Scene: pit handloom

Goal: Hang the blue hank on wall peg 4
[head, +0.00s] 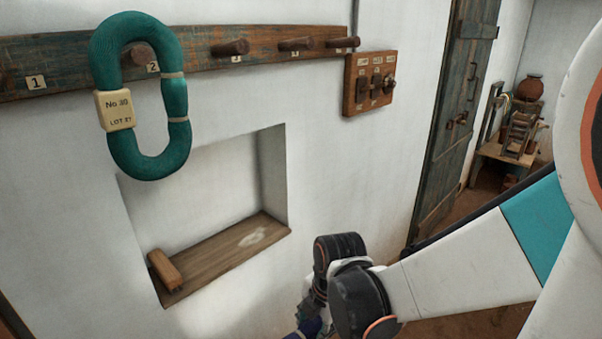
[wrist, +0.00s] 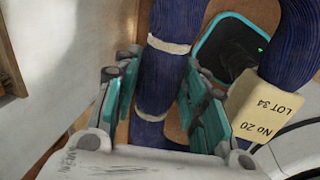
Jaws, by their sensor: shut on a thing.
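The blue hank (wrist: 165,30) passes between the teal-padded fingers of my gripper (wrist: 158,78) in the wrist view. The gripper is shut on it. The hank has pale bands and a cream tag (wrist: 265,105) reading No 20, LOT 34. In the head view only a bit of blue (head: 311,327) shows at the bottom edge, below my wrist; the rest is out of frame. Wall peg 4 (head: 295,44) is on the wooden rail (head: 190,48), well above my gripper, and looks empty. Its number label is small and partly hidden by the peg.
A teal hank (head: 174,95) tagged No 30 hangs on peg 2 (head: 139,54). Peg 3 (head: 231,47) is bare. A switch board (head: 368,82) is right of the rail's end. Below is a wall niche (head: 225,255) holding a small wooden block (head: 165,270). A door (head: 455,110) stands farther right.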

